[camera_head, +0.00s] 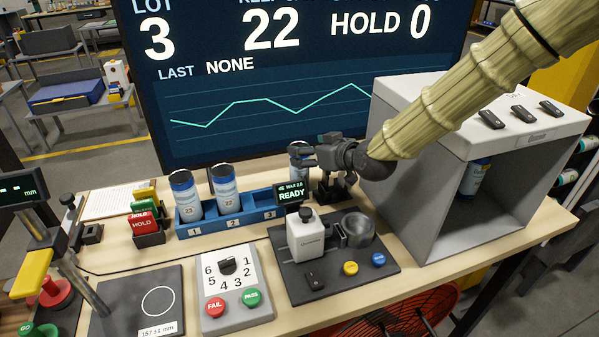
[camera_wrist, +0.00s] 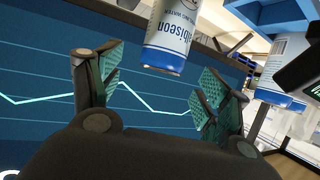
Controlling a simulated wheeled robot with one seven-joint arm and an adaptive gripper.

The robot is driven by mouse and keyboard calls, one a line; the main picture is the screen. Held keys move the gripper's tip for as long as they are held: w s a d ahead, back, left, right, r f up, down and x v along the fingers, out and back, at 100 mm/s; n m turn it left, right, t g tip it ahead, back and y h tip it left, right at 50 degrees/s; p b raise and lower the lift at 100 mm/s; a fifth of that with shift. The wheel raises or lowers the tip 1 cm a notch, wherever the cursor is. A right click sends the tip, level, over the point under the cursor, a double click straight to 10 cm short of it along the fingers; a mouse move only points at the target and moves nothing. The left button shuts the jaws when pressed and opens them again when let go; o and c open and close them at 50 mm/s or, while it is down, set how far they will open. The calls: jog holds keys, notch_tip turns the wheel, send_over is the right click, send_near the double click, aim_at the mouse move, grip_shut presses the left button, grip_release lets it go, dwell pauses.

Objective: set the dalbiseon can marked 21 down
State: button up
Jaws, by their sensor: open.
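A blue and white can (camera_head: 185,195) stands upright in slot 1 of the blue rack (camera_head: 195,233). A second such can (camera_head: 225,190) stands in slot 2. Slot 3's inside is partly hidden by the small READY display. My gripper (camera_head: 297,155) is at the rack's right end, above and behind it, with its fingers pointing left. In the wrist view my gripper (camera_wrist: 155,85) is open, and a can lettered "biseon" (camera_wrist: 166,40) shows beyond the gap between the fingers, apparently apart from them. I cannot read a 21 on any can.
Another can (camera_head: 474,178) stands inside the grey booth (camera_head: 400,200) at right. The black plate with a white device (camera_head: 309,237) and grey cup (camera_head: 359,230) is in front of my gripper. The large screen (camera_head: 250,110) rises close behind. A dial box (camera_head: 235,290) stands at front.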

jog(key=p+x, duration=0.1)
jog(key=x, duration=0.2)
jog(key=shift+w+p, duration=0.1)
jog(key=shift+p, duration=0.2)
jog(key=shift+w+a+f, duration=0.15)
jog(key=shift+w+a, duration=0.25)
jog(key=shift+a, duration=0.1)
jog(key=shift+w+f, duration=0.1)
jog(key=shift+f, duration=0.05)
jog(key=c, duration=0.8)
jog(key=shift+c, duration=0.2)
